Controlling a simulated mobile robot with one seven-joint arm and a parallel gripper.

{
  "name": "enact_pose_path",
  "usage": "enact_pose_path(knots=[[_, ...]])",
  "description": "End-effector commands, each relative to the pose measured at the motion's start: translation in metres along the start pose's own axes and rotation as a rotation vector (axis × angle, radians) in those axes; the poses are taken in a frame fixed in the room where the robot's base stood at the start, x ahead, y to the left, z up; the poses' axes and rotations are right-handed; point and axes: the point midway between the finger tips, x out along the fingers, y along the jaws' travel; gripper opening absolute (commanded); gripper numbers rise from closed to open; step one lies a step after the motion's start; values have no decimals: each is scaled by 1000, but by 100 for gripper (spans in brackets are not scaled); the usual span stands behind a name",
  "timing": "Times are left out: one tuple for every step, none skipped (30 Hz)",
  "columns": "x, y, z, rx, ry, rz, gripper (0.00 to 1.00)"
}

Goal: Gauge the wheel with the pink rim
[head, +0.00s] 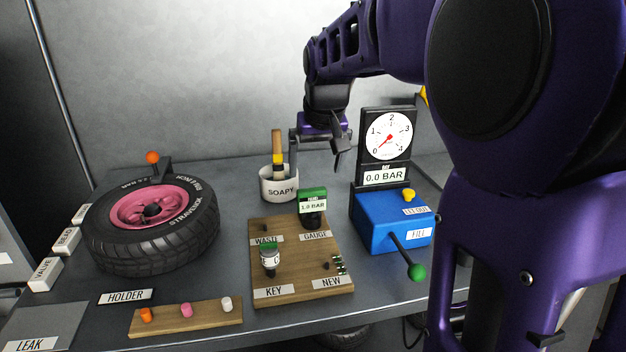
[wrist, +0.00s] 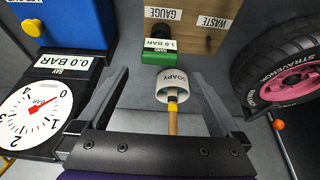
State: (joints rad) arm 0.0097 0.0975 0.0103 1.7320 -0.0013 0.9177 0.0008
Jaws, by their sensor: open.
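The wheel with the pink rim (head: 125,208) lies flat at the left of the bench in the head view. Its tyre also shows at the right of the wrist view (wrist: 290,62). A green hand gauge (head: 313,196) reading 1.0 BAR stands at the GAUGE place of the wooden board (head: 290,262). It also shows at the top of the wrist view (wrist: 168,52). My gripper (head: 316,152) is open and empty, above the back of the bench behind the gauge. In the wrist view its fingers (wrist: 162,85) are spread, with the soapy pot seen between them.
The white SOAPY pot (head: 279,184) holds a brush whose handle points up. A blue inflator (head: 392,220) with a dial and 0.0 BAR display stands right. A strip with several coloured caps (head: 186,317) lies in front. An orange ball (head: 152,157) tops a post behind the wheel.

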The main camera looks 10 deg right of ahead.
Motion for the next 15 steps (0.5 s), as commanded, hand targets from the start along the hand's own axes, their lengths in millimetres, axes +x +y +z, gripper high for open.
enact_pose_path(knots=[[-14, 0, -2, 0, 3, 0, 100], [-20, 0, -1, 0, 3, 0, 100], [-27, 0, -1, 0, 2, 0, 100], [-32, 0, -1, 0, 2, 0, 100], [-36, 0, -1, 0, 1, 0, 100], [-42, 0, -1, 0, 2, 0, 100], [-45, 0, -1, 0, 2, 0, 100], [-48, 0, -1, 0, 1, 0, 100], [-51, 0, 0, 0, 0, 0, 100], [-53, 0, 0, 0, -1, 0, 100], [-54, 0, 0, 0, -1, 0, 100], [-56, 0, 0, 0, -1, 0, 100], [-56, 0, 0, 0, -1, 0, 100], [-56, 0, 0, 0, -1, 0, 100], [-57, 0, 0, 0, -1, 0, 100]])
